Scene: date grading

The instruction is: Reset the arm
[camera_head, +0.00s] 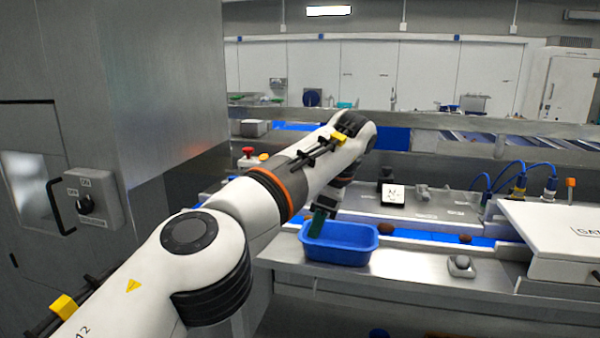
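My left arm reaches from the lower left across the picture. Its wrist bends down behind the forearm's far end, and my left gripper (318,226) points down at the left end of a blue bin (345,256). A small dark green part shows at the gripper's tip, over or just inside the bin's rim. I cannot tell whether it is a fingertip or a held thing, nor whether the fingers are apart. The bin's inside is only partly visible. My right gripper is out of the picture.
A blue conveyor strip (436,236) behind the bin carries dark brown dates (465,238). A small grey device (461,265) sits on the metal counter (420,272). A white housing (556,232) stands at right. A tall metal cabinet (165,80) fills the left.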

